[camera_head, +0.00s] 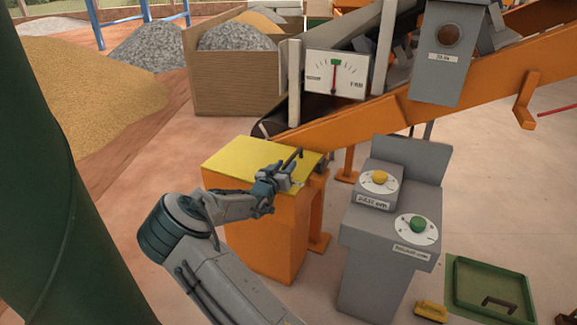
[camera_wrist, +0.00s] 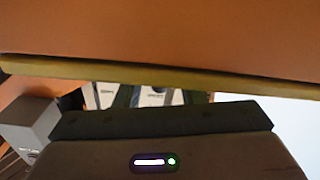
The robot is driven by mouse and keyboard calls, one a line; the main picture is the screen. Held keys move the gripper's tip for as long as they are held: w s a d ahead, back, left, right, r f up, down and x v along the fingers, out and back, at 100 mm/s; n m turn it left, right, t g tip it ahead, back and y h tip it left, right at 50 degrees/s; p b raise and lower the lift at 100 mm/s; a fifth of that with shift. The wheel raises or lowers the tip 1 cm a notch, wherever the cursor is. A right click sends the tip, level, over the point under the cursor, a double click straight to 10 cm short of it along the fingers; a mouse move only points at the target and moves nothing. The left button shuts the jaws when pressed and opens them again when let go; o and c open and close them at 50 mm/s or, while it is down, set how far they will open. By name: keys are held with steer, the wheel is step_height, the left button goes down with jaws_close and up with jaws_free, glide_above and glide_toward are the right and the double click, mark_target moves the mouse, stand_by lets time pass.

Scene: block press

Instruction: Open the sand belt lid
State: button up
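The yellow lid (camera_head: 240,157) lies flat on top of an orange box (camera_head: 262,229), beside the lower end of the conveyor. It looks closed. My gripper (camera_head: 292,163) is at the lid's right front edge, in front of a small pale label. In the wrist view, the lid's yellow edge (camera_wrist: 60,68) and an orange face (camera_wrist: 160,30) cross the top. The dark fingers of my gripper (camera_wrist: 160,96) stand apart there, with pale panels visible between them. Their tips are hidden by the yellow edge, so contact with the lid cannot be told.
A grey console with a yellow knob (camera_head: 380,177) and a green knob (camera_head: 418,224) stands right of the box. The orange conveyor (camera_head: 350,125) rises behind, with a gauge (camera_head: 336,74) above. A green hatch (camera_head: 490,290) lies on the floor at right.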

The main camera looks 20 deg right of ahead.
mark_target(289, 159)
steer(key=shift+x, duration=1.65)
